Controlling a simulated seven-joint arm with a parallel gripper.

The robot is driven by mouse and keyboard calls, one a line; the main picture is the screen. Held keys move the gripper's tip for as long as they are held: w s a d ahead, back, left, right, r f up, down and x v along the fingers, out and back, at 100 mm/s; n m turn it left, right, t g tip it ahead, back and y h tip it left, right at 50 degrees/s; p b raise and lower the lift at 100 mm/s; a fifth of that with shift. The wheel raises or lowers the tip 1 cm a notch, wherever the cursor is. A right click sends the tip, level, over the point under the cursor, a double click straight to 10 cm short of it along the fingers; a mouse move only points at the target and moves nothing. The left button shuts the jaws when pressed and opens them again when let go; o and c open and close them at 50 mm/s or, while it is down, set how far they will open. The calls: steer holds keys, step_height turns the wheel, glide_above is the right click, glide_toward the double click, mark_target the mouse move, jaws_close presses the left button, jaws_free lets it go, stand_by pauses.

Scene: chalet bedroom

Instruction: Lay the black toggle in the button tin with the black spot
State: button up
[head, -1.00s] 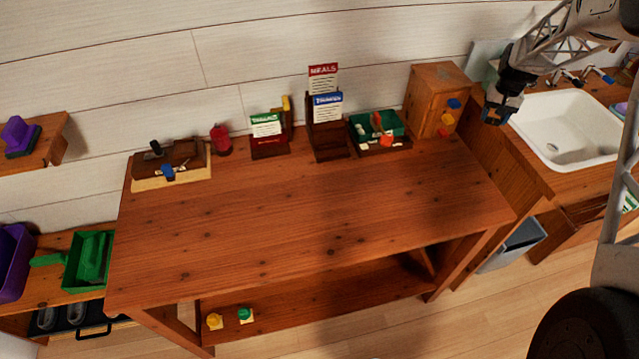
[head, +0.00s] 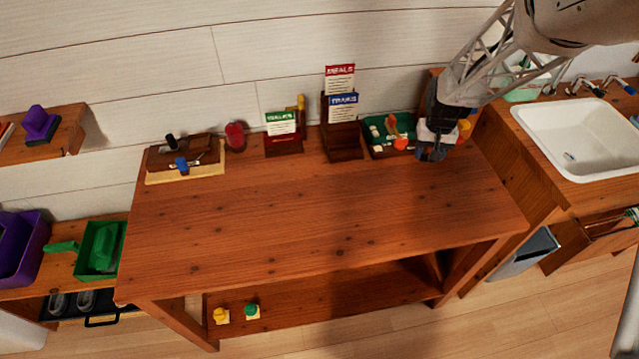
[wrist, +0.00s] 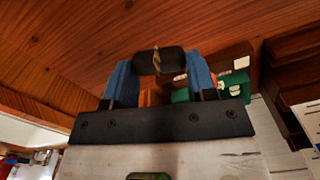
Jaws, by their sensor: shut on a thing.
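My gripper (wrist: 160,72) is shut on a black toggle (wrist: 172,62), a short dark barrel with a tan loop at its middle, held crosswise between the blue fingers. In the head view my gripper (head: 432,150) hangs over the back right of the table, just right of the green tray. The toggle is not distinguishable there. I cannot make out a button tin with a black spot in either view.
The green tray (head: 376,138) holds several small pieces and an orange-handled item. Card holders (head: 342,145) (head: 284,146) stand left of it, then a red jar (head: 235,137). The wooden cabinet behind my gripper is mostly hidden. The tabletop (head: 310,215) is clear in front.

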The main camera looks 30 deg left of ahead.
steer(key=s+a+f+n, duration=0.1)
steer(key=s+a, duration=0.1)
steer(key=s, duration=0.6)
steer(key=s+a+f+n, duration=0.1)
steer(key=s+a, duration=0.1)
steer(key=s, duration=0.7)
steer(key=s+a+f+n, duration=0.1)
steer(key=s+a, duration=0.1)
steer(key=s, duration=0.6)
steer(key=shift+s+a+f, duration=0.1)
steer(key=shift+s+a, duration=0.2)
steer(key=shift+s, duration=0.05)
steer(key=shift+s+f+n, duration=0.15)
steer(key=shift+s+n, duration=0.15)
steer(key=shift+s, duration=0.45)
glide_above(341, 187)
steer(key=shift+f, duration=0.75)
steer(key=shift+f, duration=1.75)
steer(key=shift+f, duration=0.15)
